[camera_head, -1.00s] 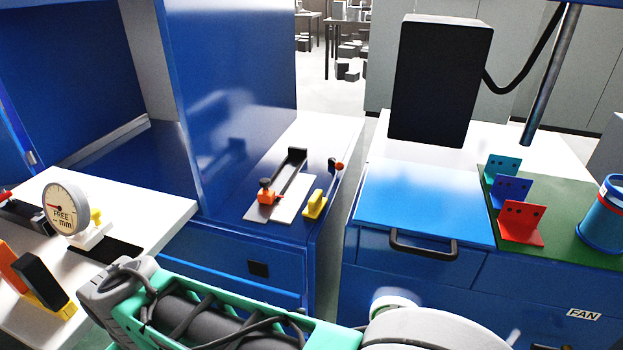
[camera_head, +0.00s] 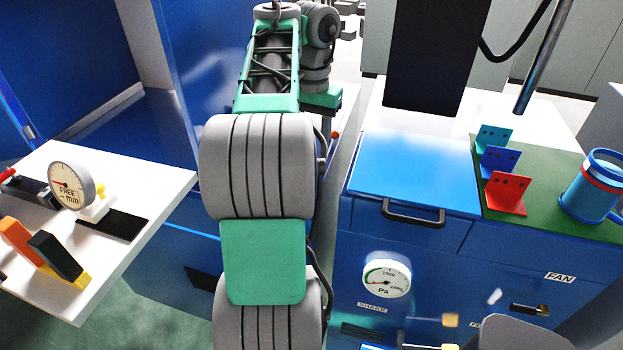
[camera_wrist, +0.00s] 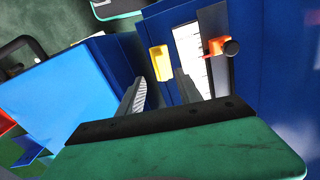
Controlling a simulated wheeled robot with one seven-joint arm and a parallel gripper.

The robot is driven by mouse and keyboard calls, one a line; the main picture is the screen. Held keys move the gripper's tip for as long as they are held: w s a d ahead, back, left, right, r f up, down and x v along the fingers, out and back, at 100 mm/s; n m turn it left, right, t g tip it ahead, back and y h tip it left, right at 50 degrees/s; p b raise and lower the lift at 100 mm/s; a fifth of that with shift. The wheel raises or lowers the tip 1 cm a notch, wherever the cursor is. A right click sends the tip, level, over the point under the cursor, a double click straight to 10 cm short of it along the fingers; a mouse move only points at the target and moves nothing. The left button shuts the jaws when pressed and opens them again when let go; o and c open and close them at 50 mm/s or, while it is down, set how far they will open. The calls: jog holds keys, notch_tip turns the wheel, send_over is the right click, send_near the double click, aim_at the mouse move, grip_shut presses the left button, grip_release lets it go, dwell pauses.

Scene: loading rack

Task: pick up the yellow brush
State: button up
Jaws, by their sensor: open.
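A small yellow block-like item (camera_wrist: 160,62) lies on the blue cabinet top in the wrist view, beside a white-and-dark fixture. It looks like the yellow brush, but I see no bristles clearly. My gripper (camera_wrist: 159,84) is open and empty, and the item shows beyond and between its fingertips, apart from them. In the head view my arm hides the yellow item and the gripper.
A blue drawer unit (camera_head: 415,180) carries coloured brackets and a mug (camera_head: 590,190). A white table (camera_head: 150,185) with a dial gauge (camera_head: 72,186) stands left.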

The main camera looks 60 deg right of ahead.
notch_tip(320, 180, down, 7)
jog(key=b, duration=0.5)
jog(key=shift+w+d+r, duration=0.1)
jog(key=shift+w+r, duration=0.05)
jog(key=shift+r, duration=0.2)
jog(key=shift+c, duration=0.3)
grip_shut()
